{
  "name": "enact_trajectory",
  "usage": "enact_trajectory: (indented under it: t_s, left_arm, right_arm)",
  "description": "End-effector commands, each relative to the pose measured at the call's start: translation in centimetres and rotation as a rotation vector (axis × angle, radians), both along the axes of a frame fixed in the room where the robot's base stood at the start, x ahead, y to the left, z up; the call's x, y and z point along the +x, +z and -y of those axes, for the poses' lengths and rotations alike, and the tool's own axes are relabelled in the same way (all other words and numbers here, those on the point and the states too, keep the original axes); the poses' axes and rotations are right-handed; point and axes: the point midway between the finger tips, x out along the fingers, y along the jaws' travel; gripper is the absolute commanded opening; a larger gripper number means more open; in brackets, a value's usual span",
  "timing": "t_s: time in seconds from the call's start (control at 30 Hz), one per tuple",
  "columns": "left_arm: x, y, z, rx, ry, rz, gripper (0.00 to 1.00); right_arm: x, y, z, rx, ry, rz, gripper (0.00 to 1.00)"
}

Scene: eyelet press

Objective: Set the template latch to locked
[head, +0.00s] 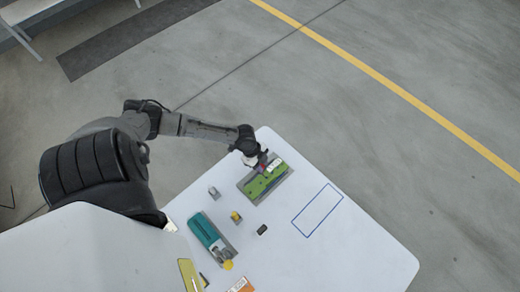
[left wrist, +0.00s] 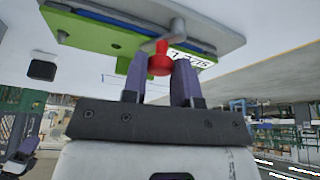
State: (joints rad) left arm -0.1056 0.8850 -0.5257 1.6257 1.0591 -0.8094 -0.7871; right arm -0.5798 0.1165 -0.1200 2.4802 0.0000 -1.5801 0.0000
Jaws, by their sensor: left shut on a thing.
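The green template (head: 268,183) lies on a grey base near the table's far corner in the head view. It also shows at the top of the left wrist view (left wrist: 105,42), with a white label (left wrist: 189,57) and a grey lever arm (left wrist: 177,27). A red knob (left wrist: 159,60) sits at the lever's end. My left gripper (head: 261,160) is at the template, its purple fingers (left wrist: 158,78) shut on the red knob. The latch's lock markings cannot be read here. My right gripper is not in view.
A teal press-like device (head: 205,230) stands on the white table (head: 365,255). Small grey (head: 214,192), yellow-topped (head: 236,217) and black (head: 262,230) pieces lie between it and the template. A blue outlined rectangle (head: 299,225) to the right is empty.

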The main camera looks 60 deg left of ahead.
Motion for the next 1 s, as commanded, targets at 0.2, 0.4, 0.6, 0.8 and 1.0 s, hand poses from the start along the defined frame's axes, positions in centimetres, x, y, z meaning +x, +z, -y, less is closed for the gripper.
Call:
enact_trajectory:
  t_s: [0.2, 0.4, 0.6, 0.8, 1.0]
  left_arm:
    - [0.05, 0.08, 0.03, 0.0, 0.034, 0.0, 0.03]
    - [0.06, 0.02, 0.03, 0.0, 0.04, 0.0, 0.03]
    - [0.07, 0.02, 0.02, 0.0, 0.039, 0.0, 0.03]
    - [0.07, 0.02, 0.02, 0.0, 0.039, 0.0, 0.44]
    - [0.07, 0.01, 0.02, 0.0, 0.038, 0.0, 0.52]
  right_arm:
    - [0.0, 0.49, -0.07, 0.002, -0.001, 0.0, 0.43]
    - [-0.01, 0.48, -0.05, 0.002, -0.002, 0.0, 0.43]
    - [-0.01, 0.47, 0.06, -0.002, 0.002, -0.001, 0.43]
    - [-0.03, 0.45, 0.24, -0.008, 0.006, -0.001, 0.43]
    - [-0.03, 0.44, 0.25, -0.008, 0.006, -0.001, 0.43]
